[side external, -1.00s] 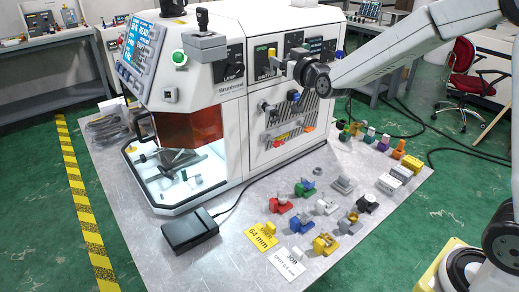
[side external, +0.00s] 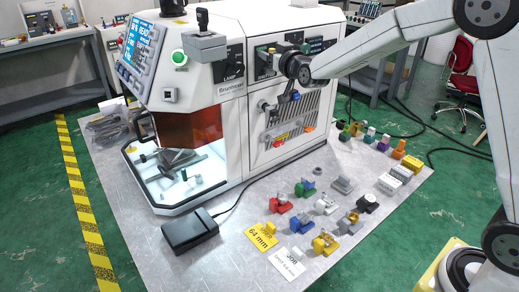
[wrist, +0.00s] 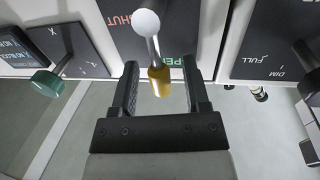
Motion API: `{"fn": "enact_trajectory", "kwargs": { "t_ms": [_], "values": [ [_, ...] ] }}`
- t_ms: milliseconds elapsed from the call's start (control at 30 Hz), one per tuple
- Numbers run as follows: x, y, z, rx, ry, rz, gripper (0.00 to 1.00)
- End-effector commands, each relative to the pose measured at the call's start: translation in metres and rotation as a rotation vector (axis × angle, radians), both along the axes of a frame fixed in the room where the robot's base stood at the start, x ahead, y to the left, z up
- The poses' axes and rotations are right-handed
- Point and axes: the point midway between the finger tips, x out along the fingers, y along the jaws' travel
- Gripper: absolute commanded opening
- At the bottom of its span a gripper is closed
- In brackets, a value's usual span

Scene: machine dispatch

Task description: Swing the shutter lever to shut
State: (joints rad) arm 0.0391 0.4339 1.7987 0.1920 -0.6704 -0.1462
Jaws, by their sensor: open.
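The shutter lever (wrist: 158,80) has a white ball end and a brass-coloured base. In the wrist view it stands between the two fingers of my open gripper (wrist: 160,72), with a gap showing on each side.
A green knob (wrist: 47,83) is on the left and a dark dimmer knob (wrist: 306,55) on the right in the wrist view. Coloured parts and fixtures crowd the metal table (side external: 130,215).

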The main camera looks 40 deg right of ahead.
Motion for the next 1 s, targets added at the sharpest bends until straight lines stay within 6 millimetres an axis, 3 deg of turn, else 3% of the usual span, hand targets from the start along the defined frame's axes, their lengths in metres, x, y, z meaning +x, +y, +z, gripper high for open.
{"fn": "enact_trajectory", "kwargs": {
  "t_ms": [33, 67, 233, 667, 1000],
  "values": [
    [0.000, 0.000, 0.000, 0.000, 0.000, 0.000, 0.60],
    [0.000, 0.000, 0.000, 0.000, 0.000, 0.000, 0.53],
    [0.000, 0.000, 0.000, 0.000, 0.000, 0.000, 0.00],
    [0.000, -0.001, 0.000, 0.029, -0.001, 0.000, 0.00],
    [0.000, -0.010, 0.000, 0.188, -0.001, 0.000, 0.00]
  ]
}}
